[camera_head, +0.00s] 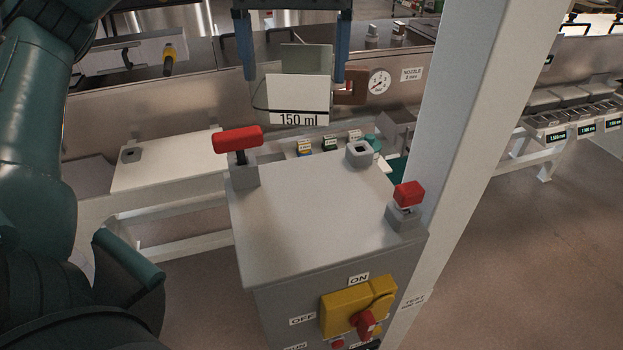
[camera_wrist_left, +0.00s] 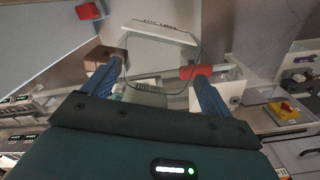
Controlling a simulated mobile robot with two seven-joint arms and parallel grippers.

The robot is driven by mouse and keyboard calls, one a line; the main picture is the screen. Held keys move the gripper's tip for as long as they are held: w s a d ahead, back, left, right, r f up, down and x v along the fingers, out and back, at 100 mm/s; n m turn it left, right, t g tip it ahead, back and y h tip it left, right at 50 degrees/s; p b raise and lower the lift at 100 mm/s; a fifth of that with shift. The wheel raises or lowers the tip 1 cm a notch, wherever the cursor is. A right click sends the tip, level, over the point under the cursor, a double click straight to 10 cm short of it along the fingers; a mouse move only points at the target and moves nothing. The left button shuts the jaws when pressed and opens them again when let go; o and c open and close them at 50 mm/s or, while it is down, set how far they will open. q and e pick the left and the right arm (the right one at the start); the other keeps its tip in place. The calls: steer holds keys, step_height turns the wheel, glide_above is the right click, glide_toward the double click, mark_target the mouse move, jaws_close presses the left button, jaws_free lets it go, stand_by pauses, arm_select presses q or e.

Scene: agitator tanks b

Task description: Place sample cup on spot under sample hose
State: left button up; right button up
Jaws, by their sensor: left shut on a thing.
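The sample cup (camera_head: 297,95) is a pale, square-sided, partly see-through cup with a "150 ml" label and a brown handle on its right. My left gripper (camera_head: 295,77), with two blue fingers, is at the top of the head view, shut on the cup and holding it upright above the grey box. In the left wrist view the cup (camera_wrist_left: 160,45) shows between the left gripper's fingers (camera_wrist_left: 157,69). A yellow-tipped nozzle (camera_head: 169,58) on the back left panel may be the sample hose. I cannot tell which spot lies under it. My right gripper is not in view.
A grey control box (camera_head: 310,225) stands in front, with a red lever (camera_head: 238,139), a red knob (camera_head: 408,194) and a yellow ON/OFF switch (camera_head: 357,308). A white post (camera_head: 490,130) rises at right. A white plate (camera_head: 165,165) lies at left, with its top mostly clear.

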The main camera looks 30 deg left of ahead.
arm_select(q)
steer(key=f+b, duration=0.3)
steer(key=f, duration=1.4)
steer(key=shift+s+f+b, duration=0.1)
steer(key=shift+s+b, duration=0.1)
steer(key=shift+b, duration=0.15)
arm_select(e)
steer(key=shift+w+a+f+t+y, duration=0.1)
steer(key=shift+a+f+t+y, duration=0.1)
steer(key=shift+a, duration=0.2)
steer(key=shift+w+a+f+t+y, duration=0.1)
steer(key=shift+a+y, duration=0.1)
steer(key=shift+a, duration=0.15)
arm_select(q)
steer(key=shift+f+b, duration=0.25)
steer(key=shift+b, duration=0.05)
steer(key=o, duration=0.8)
steer(key=shift+o, duration=0.3)
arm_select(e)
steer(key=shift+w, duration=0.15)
arm_select(q)
steer(key=shift+r, duration=0.1)
